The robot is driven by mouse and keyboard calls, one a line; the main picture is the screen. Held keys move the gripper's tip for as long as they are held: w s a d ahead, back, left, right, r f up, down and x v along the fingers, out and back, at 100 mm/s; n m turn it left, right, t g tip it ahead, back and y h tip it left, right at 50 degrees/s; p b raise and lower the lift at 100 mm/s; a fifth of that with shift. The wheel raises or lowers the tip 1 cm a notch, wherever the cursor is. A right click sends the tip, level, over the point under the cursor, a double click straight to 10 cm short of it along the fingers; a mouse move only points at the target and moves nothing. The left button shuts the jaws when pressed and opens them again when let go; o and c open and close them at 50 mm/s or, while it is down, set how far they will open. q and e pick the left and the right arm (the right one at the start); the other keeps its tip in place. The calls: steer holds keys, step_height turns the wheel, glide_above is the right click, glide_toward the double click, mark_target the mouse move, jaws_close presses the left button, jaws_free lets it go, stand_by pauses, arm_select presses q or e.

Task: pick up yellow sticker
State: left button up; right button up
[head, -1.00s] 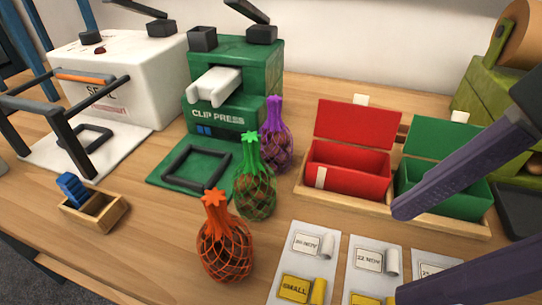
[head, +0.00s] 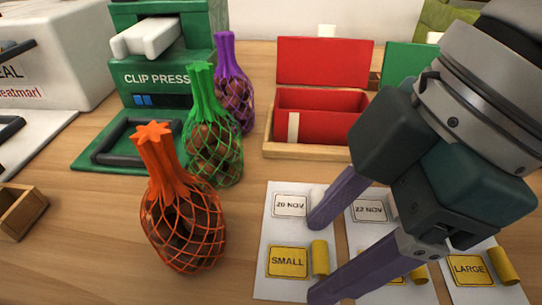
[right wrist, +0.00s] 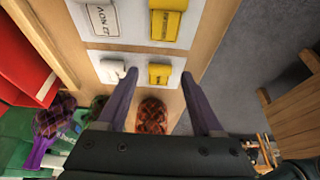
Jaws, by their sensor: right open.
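Yellow stickers with curled ends lie on white cards. The SMALL yellow sticker (head: 288,262) is on the left card and the LARGE one (head: 468,269) on the right card; the one between is mostly hidden by my right gripper. My right gripper (head: 318,260) is open and empty, its fingertips around the curled end of the SMALL sticker in the head view. In the right wrist view the SMALL sticker (right wrist: 159,73) lies between the fingertips, with another yellow sticker (right wrist: 165,25) beyond. I cannot tell whether the fingers touch it. My left gripper is out of view.
Orange (head: 180,220), green (head: 213,150) and purple (head: 234,90) net bags of chestnuts stand left of the cards. A red box (head: 320,115) sits behind the cards in a wooden tray. A green clip press (head: 165,75) stands at the back left. White date stickers (head: 290,205) lie above the yellow ones.

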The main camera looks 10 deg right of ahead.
steer(key=shift+f, duration=0.2)
steer(key=shift+a, duration=0.1)
jaws_close()
stand_by(0.4)
